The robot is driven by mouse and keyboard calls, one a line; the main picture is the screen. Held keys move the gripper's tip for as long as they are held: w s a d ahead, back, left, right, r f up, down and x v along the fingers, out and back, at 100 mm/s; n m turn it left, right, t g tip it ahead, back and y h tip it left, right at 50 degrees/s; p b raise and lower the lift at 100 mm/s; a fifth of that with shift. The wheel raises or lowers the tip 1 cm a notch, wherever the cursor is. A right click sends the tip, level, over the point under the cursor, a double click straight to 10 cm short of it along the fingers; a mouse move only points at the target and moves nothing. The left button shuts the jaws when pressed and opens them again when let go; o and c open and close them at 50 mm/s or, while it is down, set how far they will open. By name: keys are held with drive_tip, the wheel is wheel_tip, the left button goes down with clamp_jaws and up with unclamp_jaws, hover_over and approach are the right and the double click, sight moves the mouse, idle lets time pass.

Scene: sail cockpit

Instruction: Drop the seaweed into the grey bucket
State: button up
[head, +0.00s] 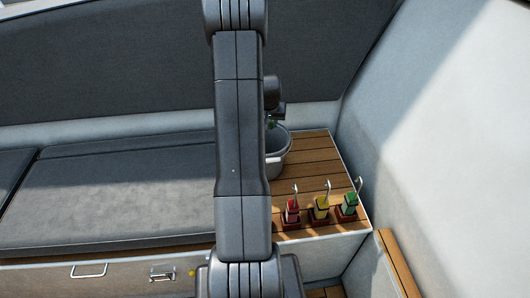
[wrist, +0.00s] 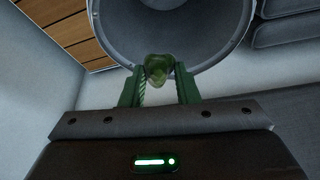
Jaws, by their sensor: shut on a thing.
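The grey bucket (head: 279,152) stands on the slatted wooden top in the head view, partly hidden behind my arm. In the wrist view the bucket (wrist: 177,52) fills the top middle, with its round rim and inside showing. My gripper (wrist: 158,75) is shut on the seaweed (wrist: 157,67), a small green clump between the green fingertips. The seaweed appears over the near part of the bucket's opening in the wrist view. In the head view my gripper (head: 273,118) shows beside my arm, above the bucket; the seaweed is hard to make out there.
A grey cushion bench (head: 120,200) lies to the left. A pale wall (head: 420,130) rises on the right.

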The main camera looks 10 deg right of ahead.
wheel_tip(320, 180, down, 4)
drive_tip(key=shift+f+b, duration=0.2)
drive_tip(key=shift+b, duration=0.75)
drive_tip(key=o, duration=1)
drive_tip(key=shift+r, duration=0.1)
drive_tip(key=v, duration=1.3)
drive_tip(key=shift+s+r, duration=0.1)
drive_tip(key=shift+r, duration=0.25)
drive_tip(key=shift+f, duration=0.1)
